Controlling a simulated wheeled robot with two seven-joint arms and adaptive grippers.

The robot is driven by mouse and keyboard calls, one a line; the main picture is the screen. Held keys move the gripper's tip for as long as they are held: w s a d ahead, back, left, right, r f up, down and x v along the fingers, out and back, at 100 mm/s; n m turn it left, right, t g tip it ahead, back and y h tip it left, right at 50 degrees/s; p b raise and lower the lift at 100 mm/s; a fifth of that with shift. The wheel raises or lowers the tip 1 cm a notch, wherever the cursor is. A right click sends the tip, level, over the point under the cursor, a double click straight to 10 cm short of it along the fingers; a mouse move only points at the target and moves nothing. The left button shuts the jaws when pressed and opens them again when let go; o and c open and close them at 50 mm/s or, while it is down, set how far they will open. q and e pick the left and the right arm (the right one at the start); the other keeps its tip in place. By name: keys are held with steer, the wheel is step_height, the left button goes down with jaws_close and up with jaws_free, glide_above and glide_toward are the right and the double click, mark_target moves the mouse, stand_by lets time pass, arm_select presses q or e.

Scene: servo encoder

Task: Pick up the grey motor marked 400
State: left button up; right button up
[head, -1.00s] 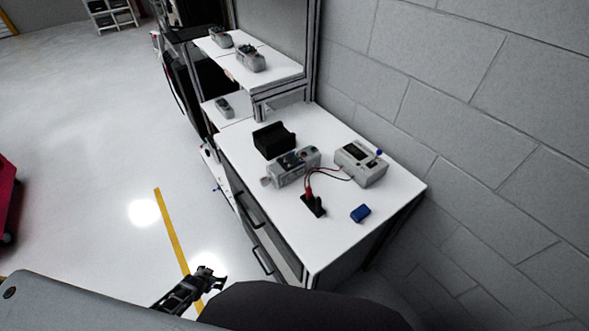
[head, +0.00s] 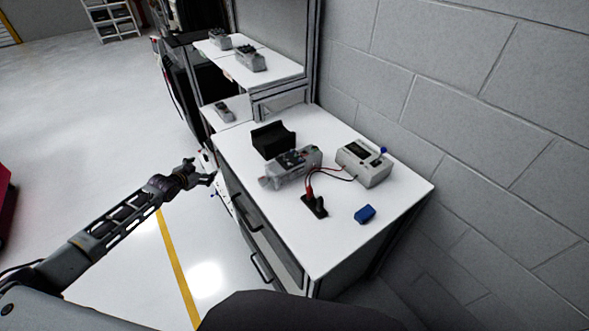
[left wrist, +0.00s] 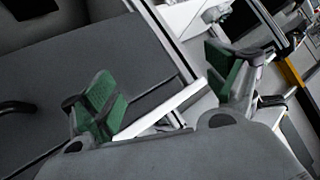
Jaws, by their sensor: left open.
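A grey motor-like unit (head: 291,167) lies on the white workbench in front of a black cradle, in the head view. Similar grey units stand on the upper shelf, one at the front (head: 251,58) and one behind it (head: 219,40); another (head: 225,112) lies on the lower shelf. No 400 marking is readable on any of them. My left gripper (head: 205,172) is open and empty, left of the workbench's left edge and apart from the units. In the left wrist view its green-padded fingers (left wrist: 172,88) are spread, with no motor between them. My right gripper is out of view.
The workbench (head: 310,255) also holds the black cradle (head: 272,141), a grey meter box (head: 363,163) with red and black leads, a black stand (head: 314,206) and a blue block (head: 365,214). Drawers with handles face left. A block wall borders the right.

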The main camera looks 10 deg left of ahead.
arm_select(q)
steer(key=w+d+r+h, duration=0.1)
steer(key=d+r, duration=0.3)
steer(key=r, duration=0.1)
steer(key=m+g+h, duration=0.3)
steer(key=m+h, duration=0.1)
steer(key=h, duration=0.4)
glide_toward(277, 168)
steer(key=w+d+r, duration=0.1)
steer(key=w+d+r+b, duration=0.1)
steer(key=shift+w+d+r, duration=0.1)
steer(key=shift+d+r, duration=0.1)
steer(key=shift+r, duration=0.2)
steer(key=shift+w+t, duration=0.1)
steer(key=shift+t, duration=0.2)
steer(key=shift+p+x, duration=0.3)
steer(key=shift+x, duration=0.6)
steer(key=shift+p+x, duration=0.35)
steer(key=shift+x, duration=2.95)
steer(key=shift+f, duration=0.1)
